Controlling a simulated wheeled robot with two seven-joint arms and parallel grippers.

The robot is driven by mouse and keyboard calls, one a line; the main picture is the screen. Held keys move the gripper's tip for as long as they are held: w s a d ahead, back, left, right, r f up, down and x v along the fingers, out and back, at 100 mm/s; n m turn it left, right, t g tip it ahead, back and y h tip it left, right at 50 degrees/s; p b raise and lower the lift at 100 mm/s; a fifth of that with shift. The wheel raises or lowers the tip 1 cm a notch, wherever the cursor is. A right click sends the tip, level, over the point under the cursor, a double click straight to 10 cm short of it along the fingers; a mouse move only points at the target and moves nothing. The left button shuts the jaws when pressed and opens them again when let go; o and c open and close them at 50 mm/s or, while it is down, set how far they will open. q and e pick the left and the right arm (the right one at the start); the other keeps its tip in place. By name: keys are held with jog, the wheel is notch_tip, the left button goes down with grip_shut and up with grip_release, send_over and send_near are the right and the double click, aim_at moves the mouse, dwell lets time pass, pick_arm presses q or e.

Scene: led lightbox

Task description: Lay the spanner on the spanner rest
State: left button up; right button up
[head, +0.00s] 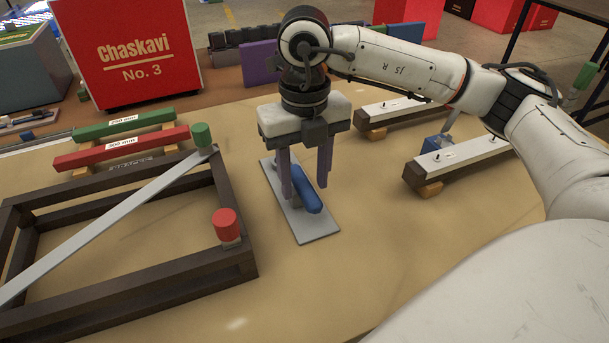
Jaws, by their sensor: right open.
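I cannot make out a spanner for certain. My right gripper (305,185) points down, open, its two purple fingers apart above a flat grey plate (317,229). A blue handle-like piece (306,190) lies on the plate, between and just in front of the fingers; I cannot tell whether they touch it. A green bar (124,124) and a red bar (122,147) lie on wooden blocks at the left, with small number labels. A partly hidden dark label lies by the red bar; which part is the spanner rest is unclear. My left gripper is not in view.
A dark frame (130,292) with a grey diagonal strip (110,221), a green knob (202,135) and a red knob (226,224) stands at the left. White-topped bars (456,157) lie at the right. A red box (131,55) stands behind. The front middle of the table is clear.

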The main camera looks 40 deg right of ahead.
notch_tip(320, 180, up, 2)
jog(key=shift+r, duration=0.25)
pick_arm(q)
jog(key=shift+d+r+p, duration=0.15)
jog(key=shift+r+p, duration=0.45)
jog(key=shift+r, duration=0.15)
pick_arm(e)
notch_tip(320, 180, up, 8)
